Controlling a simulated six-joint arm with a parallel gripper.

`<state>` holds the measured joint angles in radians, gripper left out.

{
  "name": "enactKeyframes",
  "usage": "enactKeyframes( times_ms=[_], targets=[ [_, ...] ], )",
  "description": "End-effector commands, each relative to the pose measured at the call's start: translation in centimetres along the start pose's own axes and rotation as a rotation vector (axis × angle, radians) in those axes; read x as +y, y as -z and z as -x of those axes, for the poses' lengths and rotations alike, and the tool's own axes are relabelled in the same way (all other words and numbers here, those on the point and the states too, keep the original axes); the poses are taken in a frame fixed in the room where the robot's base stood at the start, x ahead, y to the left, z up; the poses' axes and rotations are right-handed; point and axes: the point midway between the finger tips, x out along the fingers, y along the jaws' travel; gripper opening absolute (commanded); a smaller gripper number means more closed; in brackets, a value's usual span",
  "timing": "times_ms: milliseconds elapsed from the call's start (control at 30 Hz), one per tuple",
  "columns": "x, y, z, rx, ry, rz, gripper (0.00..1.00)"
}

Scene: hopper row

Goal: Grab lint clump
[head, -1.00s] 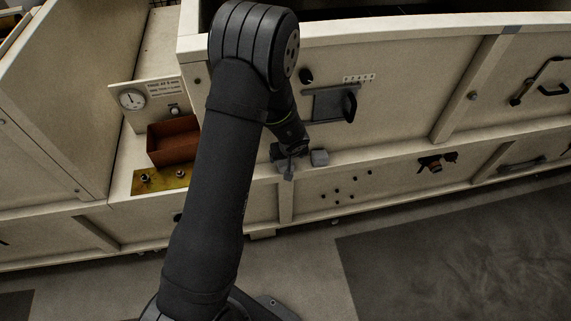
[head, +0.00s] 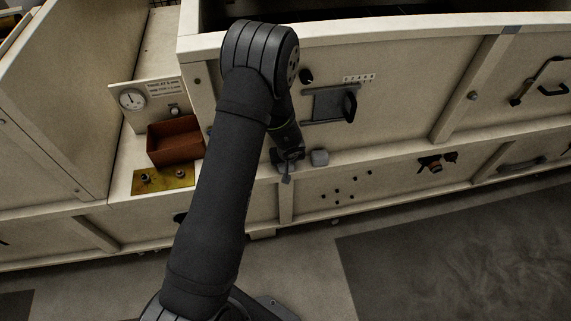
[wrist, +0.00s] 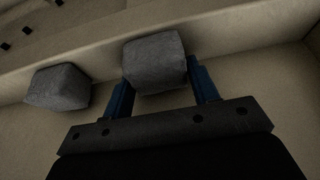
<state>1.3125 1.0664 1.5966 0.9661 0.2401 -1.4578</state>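Two grey lint clumps show in the wrist view. One clump (wrist: 155,61) sits at the fingertips of my gripper (wrist: 160,84), spanning most of the gap between the two blue fingers. The fingers are apart; whether they press on its sides is hard to tell. The other clump (wrist: 58,87) lies to the left, clear of the fingers. In the head view my gripper (head: 287,166) is low against the pale hopper front, at the ledge. One clump (head: 319,157) shows just right of it; the other is mostly hidden by my gripper.
A reddish-brown open bin (head: 175,145) stands left of my arm, behind a brass plate (head: 162,180) with studs. A gauge panel (head: 143,101) is behind it. A dark hatch with a handle (head: 330,104) is on the hopper front above the clumps. The ledge right of the clump is clear.

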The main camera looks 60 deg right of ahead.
Motion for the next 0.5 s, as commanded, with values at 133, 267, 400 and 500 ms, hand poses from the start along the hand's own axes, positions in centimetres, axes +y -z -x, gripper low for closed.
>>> enactKeyframes(
  times_ms=[133,267,400,500],
  targets=[
    [0.01,0.01,0.02,0.000,0.000,0.000,0.32],
    [0.01,0.01,0.03,0.000,0.000,0.000,0.32],
    [0.02,0.16,0.31,0.001,0.000,0.000,0.32],
    [0.05,0.45,0.89,0.003,-0.001,0.001,0.32]
  ],
)
